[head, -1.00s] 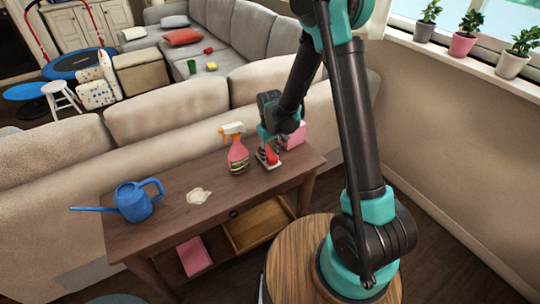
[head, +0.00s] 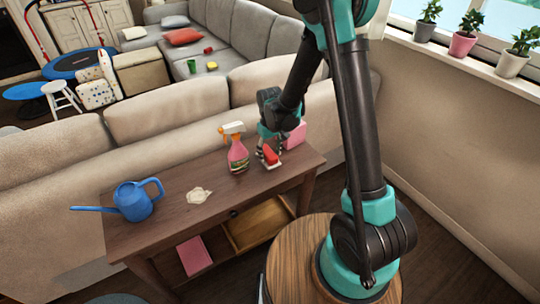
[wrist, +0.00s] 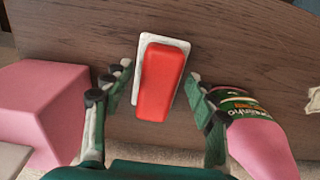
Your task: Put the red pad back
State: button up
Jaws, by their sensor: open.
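The red pad (wrist: 162,80) lies on a thin white base on the wooden table, and it also shows in the head view (head: 272,157). My gripper (wrist: 158,103) is open, with one finger to each side of the pad in the wrist view. The fingers appear apart from the pad, with a gap on each side. In the head view my gripper (head: 268,148) hangs at the right part of the table, close over the pad.
A pink spray bottle (head: 238,157) stands just left of my gripper. A pink box (head: 296,135) stands to its right. A crumpled cream cloth (head: 199,195) and a blue watering can (head: 134,202) are farther left. The sofa back (head: 190,100) runs behind the table.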

aim_at(270, 154)
notch_tip(270, 154, up, 11)
jog(key=s+d+m+t, duration=0.2)
jog(key=s+d+m, duration=0.1)
jog(key=s+d, duration=0.6)
jog(key=s+d+m+t, duration=0.2)
jog(key=s+d, duration=0.7)
jog(key=d, duration=0.5)
jog(key=shift+r+m, duration=0.2)
jog(key=shift+m, duration=0.7)
